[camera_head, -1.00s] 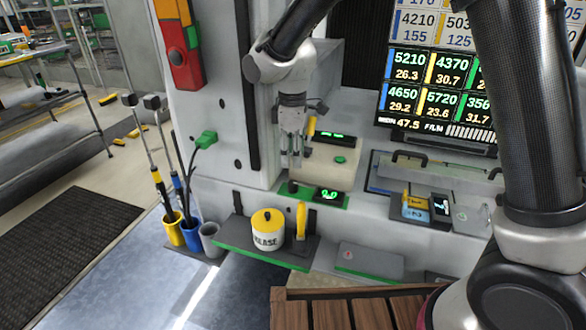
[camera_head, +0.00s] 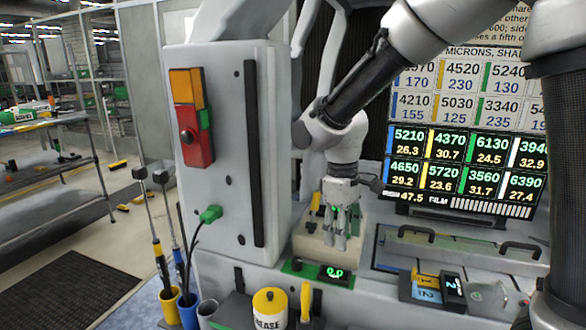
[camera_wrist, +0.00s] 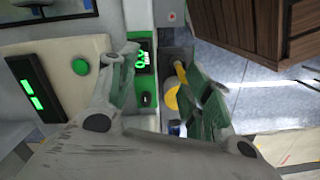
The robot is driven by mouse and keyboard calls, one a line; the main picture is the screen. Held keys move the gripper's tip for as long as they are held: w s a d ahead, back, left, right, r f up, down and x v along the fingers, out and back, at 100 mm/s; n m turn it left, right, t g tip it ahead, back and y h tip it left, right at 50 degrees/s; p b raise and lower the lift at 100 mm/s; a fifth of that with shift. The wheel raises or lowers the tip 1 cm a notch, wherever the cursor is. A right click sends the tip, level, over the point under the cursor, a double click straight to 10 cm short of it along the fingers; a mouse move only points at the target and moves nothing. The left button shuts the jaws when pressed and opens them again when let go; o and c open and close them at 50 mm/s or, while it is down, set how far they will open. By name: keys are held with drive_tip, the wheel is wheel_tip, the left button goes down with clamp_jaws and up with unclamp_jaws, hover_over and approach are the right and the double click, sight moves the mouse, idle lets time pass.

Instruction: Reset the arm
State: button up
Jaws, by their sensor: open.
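My gripper (camera_head: 341,238) hangs fingers-down in the head view, in front of the cream box with the green button, its upper part crossing the grey machine front. Its jaws are open and nothing is held between them. In the wrist view the two green-padded fingers (camera_wrist: 160,85) stand apart. A small green-lit display (camera_wrist: 142,58) and part of a yellow item (camera_wrist: 172,96) show in the gap between them. The cream box (camera_wrist: 75,70) with its green button lies left of the fingers.
A grease tin (camera_head: 269,308) and a yellow-handled tool (camera_head: 305,300) stand on the front ledge. Cups with rods (camera_head: 188,312) are at left. A large screen (camera_head: 465,165) is behind. A yellow-and-blue block (camera_head: 425,285) and a handled panel (camera_head: 460,248) lie to the right.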

drive_tip(key=s+d+r+m+t, duration=0.1)
drive_tip(key=s+d+r+m, duration=0.2)
drive_tip(key=d, duration=0.5)
drive_tip(key=s+d+r+m+t, duration=0.2)
drive_tip(key=s+d+r+m, duration=0.1)
drive_tip(key=s+d+r, duration=0.2)
drive_tip(key=s+d+r+m+t, duration=0.2)
drive_tip(key=s+d+r+m, duration=0.2)
drive_tip(key=s+d, duration=0.4)
drive_tip(key=d, duration=0.4)
drive_tip(key=shift+y, duration=0.4)
drive_tip(key=shift+r, duration=0.1)
drive_tip(key=shift+c, duration=0.2)
